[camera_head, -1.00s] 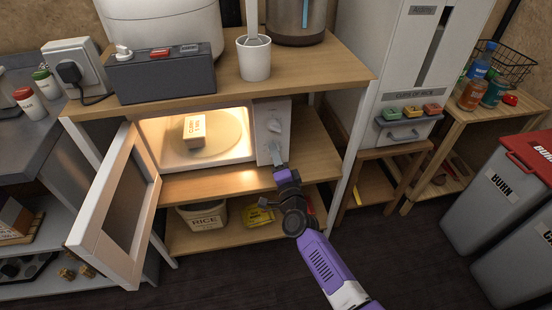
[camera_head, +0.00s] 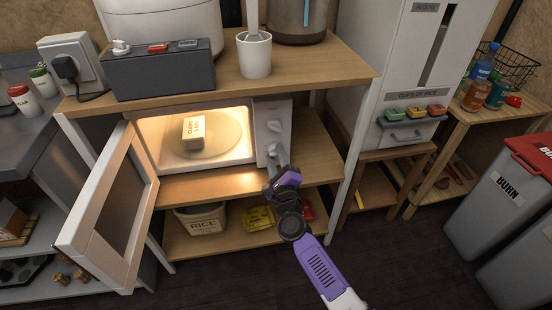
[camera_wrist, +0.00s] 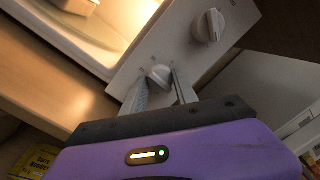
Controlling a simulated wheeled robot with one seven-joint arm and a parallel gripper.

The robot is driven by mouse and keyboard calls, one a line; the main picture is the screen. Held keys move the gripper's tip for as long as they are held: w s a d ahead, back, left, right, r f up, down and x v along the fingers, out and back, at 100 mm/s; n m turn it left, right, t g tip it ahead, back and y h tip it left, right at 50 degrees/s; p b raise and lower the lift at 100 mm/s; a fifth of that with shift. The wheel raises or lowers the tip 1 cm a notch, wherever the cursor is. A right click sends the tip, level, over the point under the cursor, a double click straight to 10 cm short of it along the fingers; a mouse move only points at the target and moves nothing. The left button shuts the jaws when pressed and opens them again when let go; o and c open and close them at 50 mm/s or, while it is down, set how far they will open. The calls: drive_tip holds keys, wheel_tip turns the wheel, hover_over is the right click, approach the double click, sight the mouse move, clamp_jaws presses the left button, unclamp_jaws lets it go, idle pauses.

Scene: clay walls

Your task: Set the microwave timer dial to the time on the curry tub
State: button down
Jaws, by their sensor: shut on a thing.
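The microwave (camera_head: 147,152) stands on the shelf, lit inside, with its door (camera_head: 108,215) open to the left. The curry tub (camera_head: 194,129) sits inside on the round plate; its label shows "CURRY" and a smaller line that I cannot read for sure. The control panel has an upper dial (camera_head: 274,126), also in the wrist view (camera_wrist: 208,25), and a lower dial (camera_wrist: 158,74). My gripper (camera_wrist: 162,86) is shut on the lower dial, one finger on each side. In the head view my gripper (camera_head: 273,158) covers that dial. Which dial is the timer, I cannot read.
A grey power box (camera_head: 160,72) and white cup (camera_head: 254,55) stand above. The shelf's right post (camera_head: 347,190) is close to my arm.

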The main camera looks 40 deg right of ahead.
drive_tip(key=shift+m, duration=0.9)
drive_tip(key=c, duration=0.9)
unclamp_jaws()
drive_tip(key=shift+c, duration=0.2)
drive_tip(key=p+v, duration=0.1)
drive_tip(key=v, duration=0.7)
drive_tip(key=shift+w, duration=0.1)
